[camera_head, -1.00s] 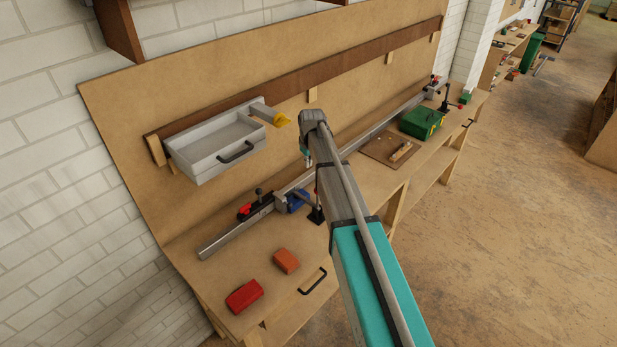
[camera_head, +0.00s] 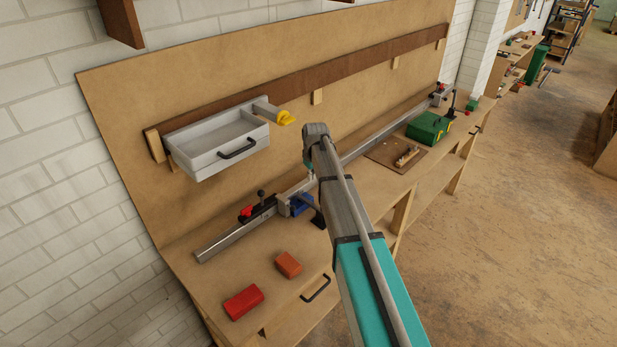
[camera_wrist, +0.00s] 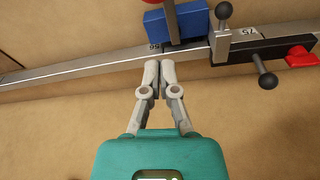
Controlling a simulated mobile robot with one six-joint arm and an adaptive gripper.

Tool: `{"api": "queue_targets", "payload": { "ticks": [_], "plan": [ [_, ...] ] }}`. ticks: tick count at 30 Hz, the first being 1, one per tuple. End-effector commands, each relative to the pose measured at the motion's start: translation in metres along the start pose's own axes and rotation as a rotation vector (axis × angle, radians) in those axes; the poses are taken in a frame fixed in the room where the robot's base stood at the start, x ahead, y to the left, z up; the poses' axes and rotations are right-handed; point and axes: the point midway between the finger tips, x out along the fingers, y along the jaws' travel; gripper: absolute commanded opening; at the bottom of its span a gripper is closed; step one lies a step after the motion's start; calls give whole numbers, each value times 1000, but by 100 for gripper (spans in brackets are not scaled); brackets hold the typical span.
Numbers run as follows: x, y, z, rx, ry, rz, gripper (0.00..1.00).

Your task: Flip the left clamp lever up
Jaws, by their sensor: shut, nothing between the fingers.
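The left clamp sits on the metal rail (camera_head: 222,243); its blue body (camera_head: 301,204) shows left of my arm. In the wrist view the blue body (camera_wrist: 181,26) is at the top, crossed by a dark lever bar (camera_wrist: 171,20). A red end shows at the top edge, cut off. Whether the lever is up or down is hard to tell. My gripper (camera_wrist: 158,68) is shut and empty, its tips over the rail's near edge, below the blue body in the picture and seemingly apart from it. In the head view my arm hides most of the gripper.
A black stop (camera_wrist: 245,49) with knobs and a red tab (camera_wrist: 300,57) is on the rail beside the clamp. Red (camera_head: 243,302) and orange (camera_head: 288,264) blocks lie at the bench's front left. A grey drawer (camera_head: 215,145) hangs above. A green case (camera_head: 428,128) stands farther right.

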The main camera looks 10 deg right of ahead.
Motion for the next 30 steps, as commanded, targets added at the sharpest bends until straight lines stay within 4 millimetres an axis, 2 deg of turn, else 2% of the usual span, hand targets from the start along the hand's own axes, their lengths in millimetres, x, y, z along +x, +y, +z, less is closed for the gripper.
{"api": "queue_targets", "payload": {
  "ticks": [1,15,16,21,30],
  "plan": [
    [8,0,0,0,0,0,0],
    [41,0,2,1,0,0,0],
    [34,0,10,2,0,0,0],
    [27,0,28,2,0,0,0],
    [24,1,38,1,0,0,0]
  ]
}}
